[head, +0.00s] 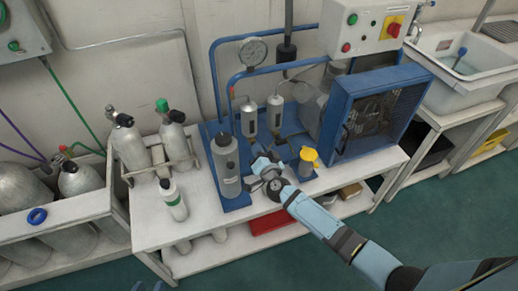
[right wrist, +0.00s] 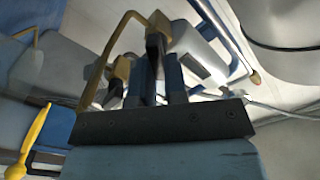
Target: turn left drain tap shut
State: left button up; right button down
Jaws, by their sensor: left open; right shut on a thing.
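My right gripper (head: 264,168) reaches in from the lower right to the front of the blue compressor stand. In the right wrist view its dark fingers (right wrist: 162,72) are shut on a small tap part with a brass-coloured handle (right wrist: 97,75). I take this to be the left drain tap, under the small grey filter cylinders (head: 249,118). The gripper hides much of the tap in the head view, and its exact angle cannot be told. Only pale blue slivers of my own body show at the lower left edge; my left gripper's jaws are not visible.
A tall grey cylinder (head: 226,165) stands just left of the right gripper. A yellow cup-like part (head: 308,158) is close on its right. The blue caged fan (head: 374,112) blocks the right side. A small green-banded bottle (head: 173,200) stands on the white bench (head: 150,232).

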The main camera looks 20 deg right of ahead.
pick_arm(q)
jog(key=f+b, duration=0.1)
jog(key=b, duration=0.1)
jog(key=shift+w+b, duration=0.15)
jog(key=shift+b, duration=0.25)
pick_arm(e)
jog(key=m, duration=0.7)
jog(key=f+m, duration=0.1)
jog(key=m, duration=0.2)
jog(key=shift+d, duration=0.2)
pick_arm(q)
jog(key=shift+f, duration=0.1)
pick_arm(e)
jog(key=shift+m, duration=0.4)
jog(key=c, duration=1.1)
grip_release()
jog(key=shift+c, duration=0.2)
